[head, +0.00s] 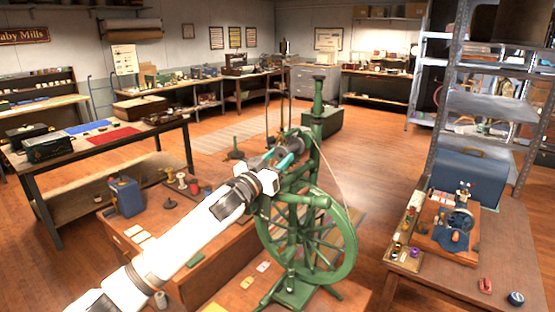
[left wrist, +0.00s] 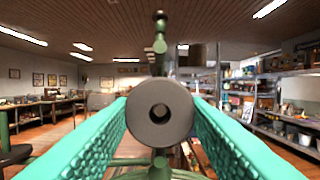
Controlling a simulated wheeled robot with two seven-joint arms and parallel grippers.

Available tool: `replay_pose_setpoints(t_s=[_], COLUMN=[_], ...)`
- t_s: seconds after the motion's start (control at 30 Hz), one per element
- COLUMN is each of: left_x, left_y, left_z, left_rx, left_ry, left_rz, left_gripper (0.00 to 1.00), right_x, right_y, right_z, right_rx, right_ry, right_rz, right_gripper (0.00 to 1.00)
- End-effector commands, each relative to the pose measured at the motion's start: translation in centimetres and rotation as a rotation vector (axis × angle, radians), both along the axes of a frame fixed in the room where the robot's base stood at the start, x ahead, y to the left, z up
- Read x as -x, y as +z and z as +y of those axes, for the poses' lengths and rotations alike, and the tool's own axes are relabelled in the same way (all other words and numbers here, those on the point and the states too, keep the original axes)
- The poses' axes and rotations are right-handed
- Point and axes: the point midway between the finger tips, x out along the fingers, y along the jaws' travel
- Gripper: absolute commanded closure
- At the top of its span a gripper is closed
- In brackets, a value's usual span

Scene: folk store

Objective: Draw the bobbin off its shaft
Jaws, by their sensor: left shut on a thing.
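A green spinning wheel (head: 330,198) stands on the low wooden bench, its upright post and flyer parts above the large wheel. The dark grey bobbin (head: 293,146) sits up at the flyer. In the left wrist view the bobbin (left wrist: 160,92) shows its round end face, with a dark hole in the middle, toward the camera. My left gripper (head: 286,162) has its teal ribbed fingers on both sides of the bobbin and is shut on it. The shaft inside the bobbin is hidden, so I cannot tell how far the bobbin sits on it. My right gripper is not in view.
At right, a table carries a blue case (head: 470,182) and a small sewing machine (head: 459,220). Metal shelving (head: 492,104) stands behind it. Open wooden floor lies beyond the wheel.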

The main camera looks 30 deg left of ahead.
Motion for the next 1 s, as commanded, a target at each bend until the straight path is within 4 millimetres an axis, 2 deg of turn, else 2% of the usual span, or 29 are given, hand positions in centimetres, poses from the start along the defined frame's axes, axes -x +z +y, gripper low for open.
replay_pose_setpoints(t_s=[0.4, 1.0], left_x=[0.2, 3.7], left_y=[0.0, -0.2], left_z=[0.1, 0.4], left_rx=[-0.001, 0.000], left_ry=[0.000, 0.001], left_rz=[0.000, 0.002], left_gripper=[0.69, 0.69], right_x=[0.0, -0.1], right_y=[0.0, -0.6], right_z=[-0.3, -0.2], right_rx=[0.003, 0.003], right_ry=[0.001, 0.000], right_rz=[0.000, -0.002], right_gripper=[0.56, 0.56])
